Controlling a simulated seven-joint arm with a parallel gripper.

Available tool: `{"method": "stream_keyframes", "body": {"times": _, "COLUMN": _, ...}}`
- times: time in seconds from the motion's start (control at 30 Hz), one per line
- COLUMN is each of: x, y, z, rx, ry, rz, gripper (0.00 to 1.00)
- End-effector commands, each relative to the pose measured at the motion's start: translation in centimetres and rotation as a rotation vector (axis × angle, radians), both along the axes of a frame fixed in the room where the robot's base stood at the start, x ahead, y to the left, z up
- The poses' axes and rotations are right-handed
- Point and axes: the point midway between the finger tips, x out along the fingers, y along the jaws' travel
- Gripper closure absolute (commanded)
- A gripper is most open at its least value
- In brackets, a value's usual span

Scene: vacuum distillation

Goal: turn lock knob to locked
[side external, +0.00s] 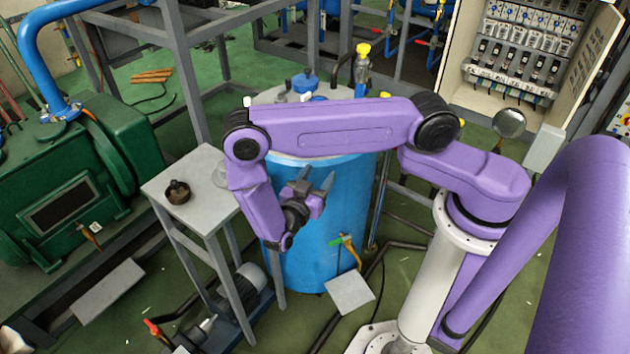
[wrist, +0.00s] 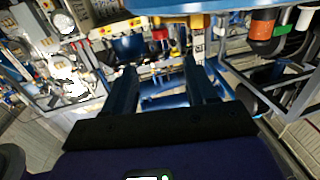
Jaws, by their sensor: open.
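My gripper (side external: 315,178) is open and empty in the side view, in front of the blue tank (side external: 330,235), with its fingers pointing up and to the right. In the wrist view both dark fingers of my gripper (wrist: 159,68) are spread apart with nothing between them. I cannot tell for certain which part is the lock knob. A small dark round fitting (side external: 177,190) sits on the grey stand (side external: 205,165), left of my gripper and apart from it. My arm hides part of the tank's top and front.
A green machine (side external: 70,190) stands at the left. An open electrical cabinet (side external: 525,50) is at the upper right. A yellow-handled valve (side external: 350,248) projects from the tank's lower front. In the wrist view, an orange and dark cylinder (wrist: 262,28) is at the upper right.

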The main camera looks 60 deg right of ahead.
Motion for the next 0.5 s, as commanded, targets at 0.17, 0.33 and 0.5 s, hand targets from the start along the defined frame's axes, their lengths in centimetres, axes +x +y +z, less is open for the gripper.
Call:
{"method": "stream_keyframes", "body": {"times": 0.17, "x": -0.25, "y": 1.27, "z": 0.0, "rx": 0.0, "ry": 0.001, "rz": 0.001, "gripper": 0.43}}
{"method": "stream_keyframes", "body": {"times": 0.33, "x": -0.3, "y": 1.42, "z": 0.01, "rx": 0.0, "ry": 0.001, "rz": 0.0, "gripper": 0.43}}
{"method": "stream_keyframes", "body": {"times": 0.5, "x": -0.3, "y": 1.4, "z": 0.01, "rx": 0.0, "ry": 0.001, "rz": 0.0, "gripper": 0.43}}
